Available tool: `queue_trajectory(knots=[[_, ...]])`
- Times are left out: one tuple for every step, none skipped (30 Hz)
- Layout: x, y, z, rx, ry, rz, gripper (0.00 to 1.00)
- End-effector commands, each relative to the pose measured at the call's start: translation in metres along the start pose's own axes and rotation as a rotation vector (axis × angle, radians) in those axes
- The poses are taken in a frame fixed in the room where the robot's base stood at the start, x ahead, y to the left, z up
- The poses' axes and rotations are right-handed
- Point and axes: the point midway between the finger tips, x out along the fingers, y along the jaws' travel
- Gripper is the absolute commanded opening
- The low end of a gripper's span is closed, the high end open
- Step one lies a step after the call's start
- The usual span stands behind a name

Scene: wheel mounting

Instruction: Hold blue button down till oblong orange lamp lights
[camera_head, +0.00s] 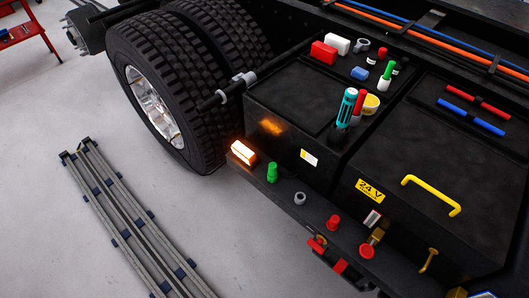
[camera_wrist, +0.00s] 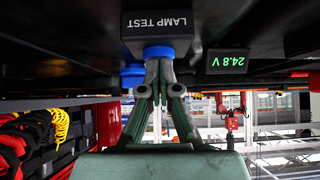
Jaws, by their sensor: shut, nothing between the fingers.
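The oblong orange lamp (camera_head: 243,152) sits at the left end of the black step in the head view. It glows bright, and orange light falls on the box face behind it. In the wrist view, the blue button (camera_wrist: 158,51) is at the black LAMP TEST label (camera_wrist: 158,24). My gripper (camera_wrist: 159,64) is shut and empty, with its fingertips right at the button, seemingly touching it. The fingertips cover part of the button, so how far it is pressed cannot be told. The button and my gripper do not show in the head view.
A second blue part (camera_wrist: 132,75) lies just left of my fingertips. A green 24.8 V display (camera_wrist: 229,61) is to the right. A green knob (camera_head: 272,172), a grey ring (camera_head: 299,198) and red knobs (camera_head: 333,222) line the step. Large tyres (camera_head: 150,85) stand to the left.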

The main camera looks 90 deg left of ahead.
Motion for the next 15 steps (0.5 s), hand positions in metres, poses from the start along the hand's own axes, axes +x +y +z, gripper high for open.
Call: queue_trajectory(knots=[[-0.006, -0.001, -0.002, 0.000, -0.005, -0.001, 0.00], [-0.010, -0.001, -0.006, 0.000, -0.002, 0.000, 0.00], [-0.015, 0.000, -0.012, 0.000, 0.002, 0.002, 0.00], [-0.020, 0.000, -0.017, 0.000, 0.005, 0.003, 0.00], [-0.025, 0.000, -0.022, 0.000, 0.008, 0.005, 0.00], [-0.032, 0.000, -0.021, 0.000, 0.011, 0.006, 0.00], [-0.038, 0.000, -0.019, 0.000, 0.010, 0.006, 0.00], [-0.045, 0.000, -0.019, 0.000, 0.011, 0.006, 0.00], [-0.055, 0.000, -0.019, 0.000, 0.013, 0.007, 0.00], [-0.061, 0.000, -0.019, 0.000, 0.012, 0.007, 0.00], [-0.068, 0.001, -0.020, 0.000, 0.013, 0.007, 0.00], [-0.076, 0.000, -0.021, 0.000, 0.014, 0.007, 0.00], [-0.082, 0.000, -0.021, 0.000, 0.014, 0.006, 0.00], [-0.087, 0.000, -0.021, 0.000, 0.014, 0.006, 0.00], [-0.094, 0.000, -0.022, 0.000, 0.015, 0.006, 0.00]])
